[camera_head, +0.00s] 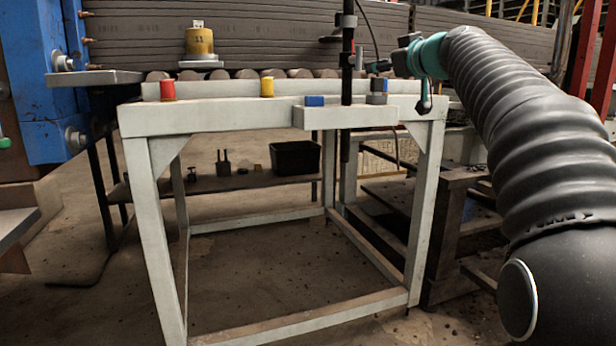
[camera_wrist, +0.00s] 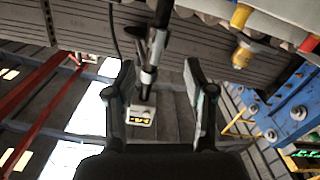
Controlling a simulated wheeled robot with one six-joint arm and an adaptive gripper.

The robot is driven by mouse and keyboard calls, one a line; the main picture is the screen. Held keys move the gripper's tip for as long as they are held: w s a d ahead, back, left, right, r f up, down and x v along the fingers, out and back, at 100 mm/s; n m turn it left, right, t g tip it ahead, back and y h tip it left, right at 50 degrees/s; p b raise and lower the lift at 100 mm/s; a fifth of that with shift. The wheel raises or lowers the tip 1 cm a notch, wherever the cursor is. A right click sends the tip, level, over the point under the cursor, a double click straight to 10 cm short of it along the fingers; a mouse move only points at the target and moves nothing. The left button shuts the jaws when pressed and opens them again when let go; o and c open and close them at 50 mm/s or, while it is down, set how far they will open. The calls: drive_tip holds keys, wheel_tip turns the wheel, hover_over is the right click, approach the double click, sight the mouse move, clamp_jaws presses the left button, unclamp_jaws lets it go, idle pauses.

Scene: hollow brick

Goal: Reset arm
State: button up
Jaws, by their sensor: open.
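My arm comes in from the right in the head view and reaches towards the table's back right. My gripper (camera_head: 424,100) hangs at its end near the right end of the table. In the wrist view my gripper (camera_wrist: 160,80) shows two dark fingers spread wide apart, with nothing between them in its grasp. A dark vertical pole stands behind the gap, with a pale boxy device (camera_wrist: 141,115) beyond it.
A white-grey table (camera_head: 220,118) stands ahead. It bears a red cylinder (camera_head: 167,90), a yellow cylinder (camera_head: 267,87), a blue block (camera_head: 314,101) and a dark block (camera_head: 377,98). A yellow canister (camera_head: 199,42) stands behind. The pole (camera_head: 347,70) rises near my gripper.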

wheel_tip(320, 180, down, 14)
drive_tip(key=m+g+h, duration=0.1)
drive_tip(key=m+g, duration=0.2)
drive_tip(key=m, duration=0.1)
drive_tip(key=s+f+m+g+h+p, duration=0.2)
drive_tip(key=s+f+m+g, duration=0.15)
drive_tip(key=s+f, duration=0.7)
drive_tip(key=s+a+f+g+p, duration=0.1)
drive_tip(key=s+f, duration=0.3)
drive_tip(key=s, duration=0.6)
drive_tip(key=s+f+g+h+p, duration=0.1)
drive_tip(key=s+f, duration=0.3)
drive_tip(key=s, duration=0.6)
drive_tip(key=s+a+f+g+h+p, duration=0.1)
drive_tip(key=s+f, duration=0.4)
drive_tip(key=s, duration=0.6)
drive_tip(key=shift+a+n+g+p, duration=0.35)
drive_tip(key=shift+g+p, duration=0.4)
drive_tip(key=shift+p, duration=0.6)
